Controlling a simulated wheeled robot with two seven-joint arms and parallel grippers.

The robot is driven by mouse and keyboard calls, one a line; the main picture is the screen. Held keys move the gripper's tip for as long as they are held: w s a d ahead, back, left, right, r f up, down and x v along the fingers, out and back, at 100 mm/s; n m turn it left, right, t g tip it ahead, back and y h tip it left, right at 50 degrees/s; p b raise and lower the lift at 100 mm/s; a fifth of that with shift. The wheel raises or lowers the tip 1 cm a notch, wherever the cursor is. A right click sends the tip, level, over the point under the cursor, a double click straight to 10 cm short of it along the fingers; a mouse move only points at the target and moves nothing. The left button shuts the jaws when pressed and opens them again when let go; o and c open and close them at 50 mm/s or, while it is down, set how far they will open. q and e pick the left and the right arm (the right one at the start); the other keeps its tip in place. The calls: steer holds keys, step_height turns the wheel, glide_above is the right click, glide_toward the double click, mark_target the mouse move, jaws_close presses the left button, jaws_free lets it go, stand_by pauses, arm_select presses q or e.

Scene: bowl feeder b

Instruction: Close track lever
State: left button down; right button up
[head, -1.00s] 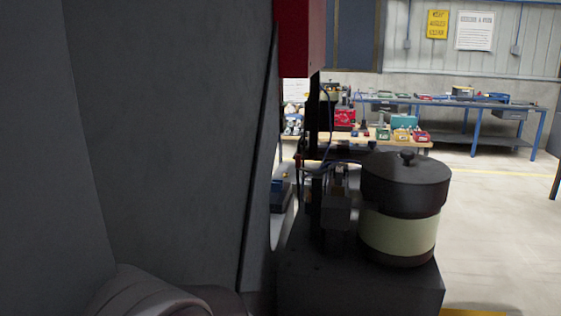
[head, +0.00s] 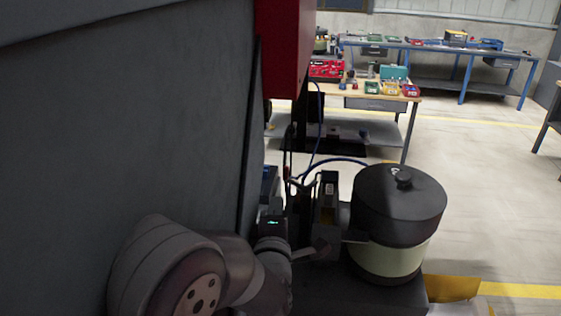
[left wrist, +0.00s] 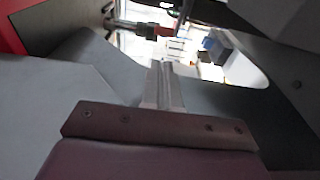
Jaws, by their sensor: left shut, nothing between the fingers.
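The bowl feeder (head: 398,210), a round drum with a black lid and a pale band, stands on a dark machine base. Left of it is a dark upright track mechanism (head: 327,200) with hoses. I cannot make out the track lever for certain. My left gripper (head: 318,250) is low in front of this mechanism, left of the drum; its fingers are small and partly lost against dark parts. In the left wrist view the fingers (left wrist: 163,85) are together and empty, with a metal rod with a red section (left wrist: 150,28) beyond them. My right gripper is out of view.
A large dark grey panel (head: 120,120) fills the left side, with a red housing (head: 285,50) at its edge, close to my left arm. Workbenches with tools (head: 375,88) stand behind. The floor to the right is clear.

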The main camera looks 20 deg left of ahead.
arm_select(q)
steer(key=p+x, duration=0.4)
steer(key=x, duration=0.6)
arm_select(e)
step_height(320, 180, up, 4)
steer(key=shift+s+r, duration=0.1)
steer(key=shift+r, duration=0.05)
arm_select(q)
steer(key=shift+d, duration=0.1)
steer(key=shift+f, duration=0.1)
